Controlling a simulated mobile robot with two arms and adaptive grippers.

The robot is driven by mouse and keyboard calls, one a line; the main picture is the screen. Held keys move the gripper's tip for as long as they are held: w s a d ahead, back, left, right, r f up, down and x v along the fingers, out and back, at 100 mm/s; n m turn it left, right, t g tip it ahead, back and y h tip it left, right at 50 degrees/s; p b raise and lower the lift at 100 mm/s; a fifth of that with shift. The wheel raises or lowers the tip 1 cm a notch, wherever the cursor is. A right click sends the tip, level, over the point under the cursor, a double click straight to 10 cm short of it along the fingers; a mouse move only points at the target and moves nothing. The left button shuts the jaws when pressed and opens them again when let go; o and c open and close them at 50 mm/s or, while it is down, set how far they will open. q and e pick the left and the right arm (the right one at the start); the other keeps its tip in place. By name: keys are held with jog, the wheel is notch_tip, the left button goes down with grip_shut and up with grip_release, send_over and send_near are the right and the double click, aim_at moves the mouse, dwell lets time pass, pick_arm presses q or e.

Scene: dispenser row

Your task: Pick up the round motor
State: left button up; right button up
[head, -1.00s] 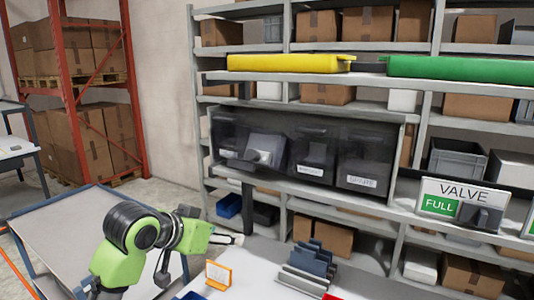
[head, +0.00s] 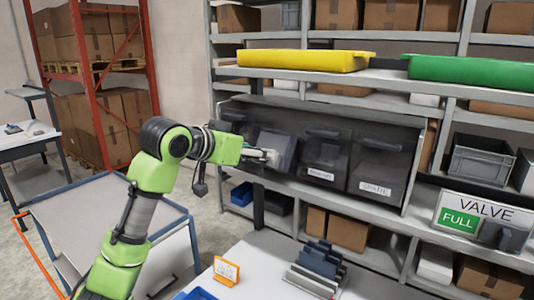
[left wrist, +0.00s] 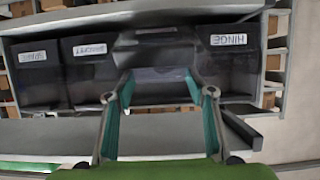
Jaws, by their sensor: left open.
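I cannot make out a round motor in either view. My left gripper (head: 268,157) is in front of a row of dark bins, at the second bin (head: 280,142), whose front is tipped outward. In the left wrist view, the left gripper (left wrist: 161,84) is open, its two green-padded fingers spread apart. The tipped bin (left wrist: 158,42) lies between and beyond the fingertips. Nothing is visible between the fingers. The bin's inside is too dark to read. My right gripper is in neither view.
The bins labelled hinge (left wrist: 234,40), bracket (left wrist: 90,49) and spare (head: 375,187) flank the tipped one. A yellow tray (head: 300,60) and a green tray (head: 465,70) lie on the shelf above. A white table (head: 265,275) with an orange sign (head: 227,270) stands below.

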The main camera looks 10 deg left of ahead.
pick_arm(q)
jog(key=shift+w+d+f, duration=0.1)
jog(key=shift+w, duration=0.3)
jog(key=p+x, duration=0.3)
jog(key=shift+w+d+p, duration=0.3)
jog(key=shift+d+p, duration=0.05)
jog(key=shift+d, duration=0.05)
jog(key=shift+w+d+f, duration=0.15)
jog(key=shift+w+f, duration=0.1)
jog(key=shift+w, duration=0.2)
jog(key=shift+s+r, duration=0.1)
jog(key=c, duration=1)
